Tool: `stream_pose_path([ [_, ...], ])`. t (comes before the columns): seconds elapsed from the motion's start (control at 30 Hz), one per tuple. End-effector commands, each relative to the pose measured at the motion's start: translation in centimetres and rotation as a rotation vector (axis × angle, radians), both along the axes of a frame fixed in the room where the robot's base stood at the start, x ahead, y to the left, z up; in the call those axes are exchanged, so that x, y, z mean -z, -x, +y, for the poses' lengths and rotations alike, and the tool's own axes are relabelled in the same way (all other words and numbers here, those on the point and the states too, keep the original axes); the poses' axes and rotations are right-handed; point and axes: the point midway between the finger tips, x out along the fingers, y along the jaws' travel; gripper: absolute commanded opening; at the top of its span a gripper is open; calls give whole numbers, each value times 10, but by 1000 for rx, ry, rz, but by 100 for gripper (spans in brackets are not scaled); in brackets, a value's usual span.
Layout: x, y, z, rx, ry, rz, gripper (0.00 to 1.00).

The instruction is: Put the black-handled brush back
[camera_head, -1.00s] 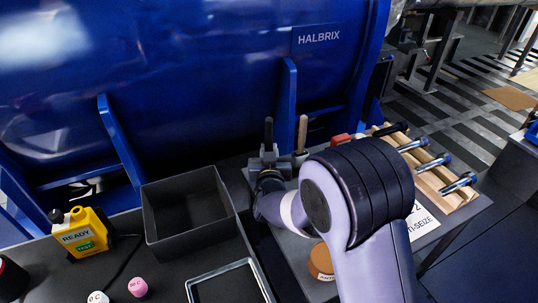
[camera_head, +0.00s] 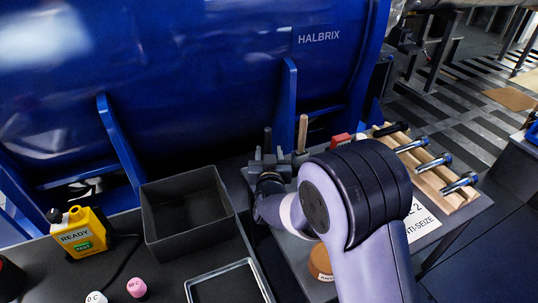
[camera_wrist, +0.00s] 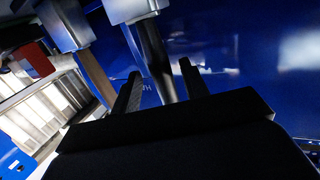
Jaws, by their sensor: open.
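The black-handled brush (camera_head: 268,138) stands upright at the back of the bench, its dark handle pointing up. In the wrist view its dark handle (camera_wrist: 154,58) runs from a grey metal holder (camera_wrist: 133,8) down between my fingers. My gripper (camera_wrist: 160,70) is open, with one finger on each side of the handle and a gap showing. In the head view my gripper (camera_head: 268,160) is low around the handle, partly hidden by my wrist. The brush's lower end is hidden.
A wooden-handled brush (camera_head: 302,133) stands close by on the right in its own holder. A black open bin (camera_head: 187,230) is to the left. A wooden rack (camera_head: 452,190) with bolts is at the right. The blue HALBRIX drum (camera_head: 200,80) stands close behind.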

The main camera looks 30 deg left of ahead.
Motion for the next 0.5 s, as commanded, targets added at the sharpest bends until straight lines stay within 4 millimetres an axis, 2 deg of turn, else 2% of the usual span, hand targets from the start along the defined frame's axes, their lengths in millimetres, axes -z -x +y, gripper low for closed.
stream_pose_path([
  [0.17,-8,0,0,0,0,0,42],
  [0.5,-9,57,-30,-3,1,0,42],
])
